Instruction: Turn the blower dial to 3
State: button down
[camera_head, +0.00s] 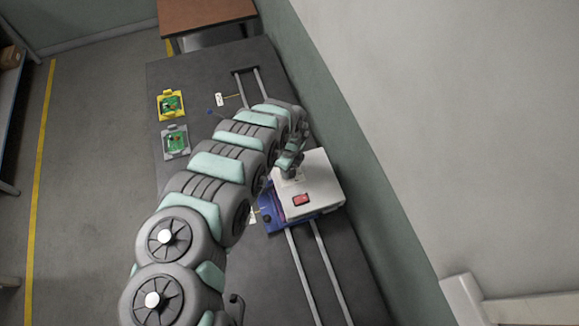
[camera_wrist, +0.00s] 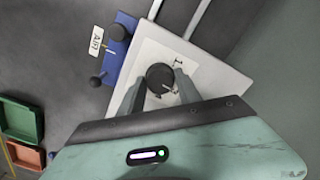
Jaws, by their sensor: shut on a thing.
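The blower dial (camera_wrist: 159,76) is a round black knob with a pale pointer mark, on a white plate of the white box (camera_wrist: 207,62). A "1" shows beside the dial's upper right; the other scale marks are hidden or too small to read. My gripper (camera_wrist: 161,86) has one finger on each side of the dial and is shut on it. In the head view, the white box (camera_head: 322,183) has a red switch (camera_head: 301,199), and my gripper (camera_head: 290,171) comes down on its top left part. The dial is hidden there by my gripper.
A blue base (camera_head: 272,218) sits under the box. In the wrist view, a black knob (camera_wrist: 120,32) is beside an "AIR" label (camera_wrist: 97,42). Metal rails (camera_head: 304,275) run along the dark table. Yellow (camera_head: 171,104) and grey (camera_head: 176,141) board holders lie at left. A wall stands close at right.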

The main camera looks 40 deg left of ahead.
jog(key=shift+m, duration=1.5)
jog(key=c, duration=0.8)
grip_release()
jog(key=shift+c, duration=0.2)
jog(key=shift+r, duration=0.1)
notch_tip(320, 180, up, 11)
jog(key=shift+f, duration=0.2)
